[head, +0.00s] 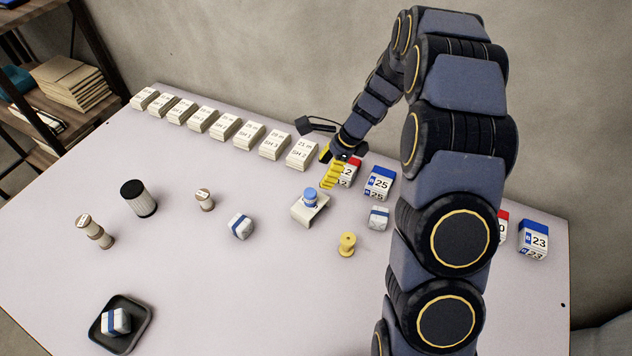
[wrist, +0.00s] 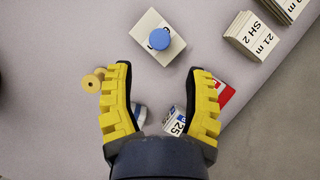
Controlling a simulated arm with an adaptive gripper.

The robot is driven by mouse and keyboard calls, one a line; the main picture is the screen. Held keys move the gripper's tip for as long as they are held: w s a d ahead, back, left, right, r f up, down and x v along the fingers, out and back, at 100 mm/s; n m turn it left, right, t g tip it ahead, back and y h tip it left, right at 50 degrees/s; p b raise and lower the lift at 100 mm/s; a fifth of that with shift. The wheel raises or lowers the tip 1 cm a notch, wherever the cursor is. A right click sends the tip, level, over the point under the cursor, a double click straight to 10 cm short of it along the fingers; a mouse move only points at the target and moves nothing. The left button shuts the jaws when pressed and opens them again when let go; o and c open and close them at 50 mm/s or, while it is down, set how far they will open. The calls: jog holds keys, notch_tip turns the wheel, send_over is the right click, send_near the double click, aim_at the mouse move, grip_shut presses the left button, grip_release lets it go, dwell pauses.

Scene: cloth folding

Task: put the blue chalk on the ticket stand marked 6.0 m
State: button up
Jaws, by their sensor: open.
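A short blue cylinder (head: 310,196), which looks like the blue chalk, stands upright on a small white stand (head: 301,215) mid-table. In the wrist view the blue cylinder (wrist: 159,39) and its pale stand (wrist: 147,22) lie beyond my fingertips. My gripper (wrist: 163,72) has its yellow fingers spread, with nothing held between them. In the head view my gripper (head: 331,172) is just behind and right of the blue cylinder. A row of white labelled stands (head: 224,127) runs along the back; one reads 21 m SH 2 in the wrist view (wrist: 250,35). I cannot read 6.0 m anywhere.
A yellow spool (head: 347,244) and white blue-banded blocks (head: 240,226) stand nearby. Red (head: 349,170) and blue (head: 380,183) numbered blocks stand close to my gripper. A black tray (head: 96,333) holds another banded block. The front middle of the table is clear.

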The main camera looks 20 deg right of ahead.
jog(key=s+a+r+n+g+h, duration=0.1)
jog(key=s+a+r+n+g, duration=0.1)
jog(key=s+a+r+n, duration=0.7)
jog(key=s+r+n+h, duration=0.2)
jog(key=s+r+n, duration=0.2)
jog(key=s, duration=0.6)
jog(key=s+d+r+n+g+h, duration=0.1)
jog(key=s+r+n, duration=0.3)
jog(key=s+n, duration=0.4)
jog(key=s, duration=0.3)
jog(key=shift+s+n+h, duration=0.2)
jog(key=shift+n+h, duration=0.1)
jog(key=shift+h, duration=0.1)
